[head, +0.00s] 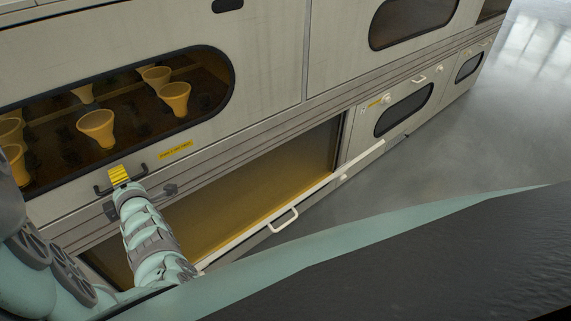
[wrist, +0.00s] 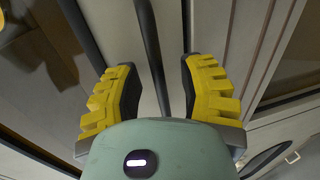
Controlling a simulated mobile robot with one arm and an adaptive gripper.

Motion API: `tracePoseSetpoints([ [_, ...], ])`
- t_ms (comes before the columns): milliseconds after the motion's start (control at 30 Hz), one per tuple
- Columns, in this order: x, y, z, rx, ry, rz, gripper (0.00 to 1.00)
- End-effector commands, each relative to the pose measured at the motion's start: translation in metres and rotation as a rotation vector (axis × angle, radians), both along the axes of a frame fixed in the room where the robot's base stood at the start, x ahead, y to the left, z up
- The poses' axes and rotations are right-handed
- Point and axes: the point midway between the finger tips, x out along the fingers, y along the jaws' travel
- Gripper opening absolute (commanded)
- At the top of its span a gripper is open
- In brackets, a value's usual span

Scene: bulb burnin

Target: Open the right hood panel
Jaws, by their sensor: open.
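A pale hood panel (head: 265,60) with a long rounded dark window fills the upper left of the head view; yellow cone-shaped holders (head: 97,127) show through the glass. A dark bar handle (head: 102,190) sits on the panel below the window. My gripper (head: 118,175) is at this handle and partly hides it. In the wrist view, the yellow-padded fingers of my gripper (wrist: 158,95) are open. The handle bar (wrist: 152,45) runs down between them, with visible gaps on both sides. The panel looks closed.
Below the panel is an open bay (head: 255,185) with an amber interior; its pale front (head: 285,218) with a handle sticks out. Another windowed panel (head: 410,20) lies to the upper right. A lower unit (head: 400,108) stands to the right. Grey floor (head: 480,135) is clear at right.

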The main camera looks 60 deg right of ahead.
Motion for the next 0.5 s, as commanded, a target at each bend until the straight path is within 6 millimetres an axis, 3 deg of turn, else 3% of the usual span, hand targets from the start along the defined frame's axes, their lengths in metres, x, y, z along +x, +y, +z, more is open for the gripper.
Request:
tracePoseSetpoints([
  [100,-0.0001,0.0003,0.0002,0.0,0.0,0.001,0.4],
  [133,0.0,0.0004,0.0003,0.0,0.0,0.001,0.45],
  [500,-0.0002,0.0001,0.0003,0.0,0.0,0.0,0.07],
])
